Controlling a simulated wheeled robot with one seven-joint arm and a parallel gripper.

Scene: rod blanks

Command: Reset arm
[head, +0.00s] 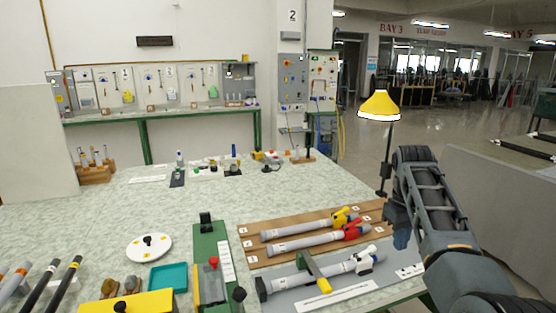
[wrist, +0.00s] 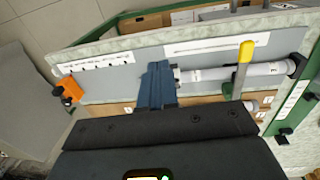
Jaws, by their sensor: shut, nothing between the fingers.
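My arm reaches in from the right in the head view, with my gripper (head: 402,240) above the right end of the bench. In the wrist view my gripper (wrist: 157,72) has its blue fingers together with nothing between them. A grey rod with a white fitting (head: 335,269) lies on a grey mat at the front; in the wrist view that rod (wrist: 212,74) lies just right of the fingertips. Two more rods, one with a yellow fitting (head: 302,226) and one with a red fitting (head: 300,242), lie on a brown board behind it.
A yellow-handled lever (head: 318,277) crosses the front rod. A green fixture (head: 210,245), white disc (head: 148,247) and teal tray (head: 168,277) stand left. A yellow lamp (head: 380,105) rises behind my gripper. An orange item (wrist: 70,90) sits at the mat's edge.

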